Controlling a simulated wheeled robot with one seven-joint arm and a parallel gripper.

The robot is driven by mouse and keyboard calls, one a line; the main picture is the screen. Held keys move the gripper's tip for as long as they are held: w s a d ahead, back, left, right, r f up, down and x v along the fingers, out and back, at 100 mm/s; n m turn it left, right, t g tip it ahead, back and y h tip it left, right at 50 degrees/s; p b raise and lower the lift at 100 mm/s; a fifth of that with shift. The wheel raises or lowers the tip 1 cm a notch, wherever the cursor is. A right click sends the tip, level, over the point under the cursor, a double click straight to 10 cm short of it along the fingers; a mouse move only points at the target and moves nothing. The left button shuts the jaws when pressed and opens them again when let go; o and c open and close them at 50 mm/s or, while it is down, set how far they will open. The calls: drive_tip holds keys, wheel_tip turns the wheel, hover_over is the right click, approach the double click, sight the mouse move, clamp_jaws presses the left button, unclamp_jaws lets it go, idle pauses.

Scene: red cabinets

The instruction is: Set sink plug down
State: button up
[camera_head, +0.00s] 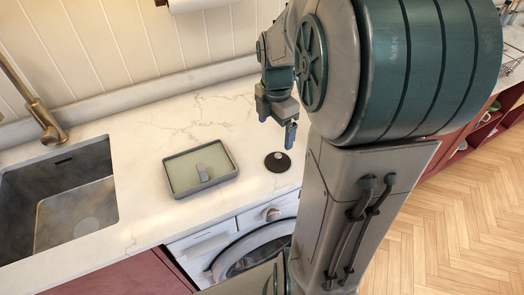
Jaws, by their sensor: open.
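The sink plug (278,162), a small dark disc with a lighter knob, lies on the white marble counter (140,215) near its front edge, above the washing machine. My gripper (280,124) is up and to the right of the counter's middle, above the plug in the picture and apart from it. Its fingers point down and are open, with nothing seen between them. My arm hides the counter to the right of the plug.
A grey tray (201,187) with a light inside and a small handle lies left of the plug. A sunken sink (60,205) with a brass tap (45,125) is at the far left. The washing machine (250,245) stands below the counter edge. The counter behind the tray is clear.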

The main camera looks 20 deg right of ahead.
drive_tip(key=s+a+r+m+t, duration=0.3)
drive_tip(key=s+a+m, duration=0.7)
drive_tip(key=m, duration=0.9)
drive_tip(key=shift+s+a+m, duration=0.15)
drive_tip(key=shift+s+m, duration=0.25)
drive_tip(key=shift+s, duration=0.4)
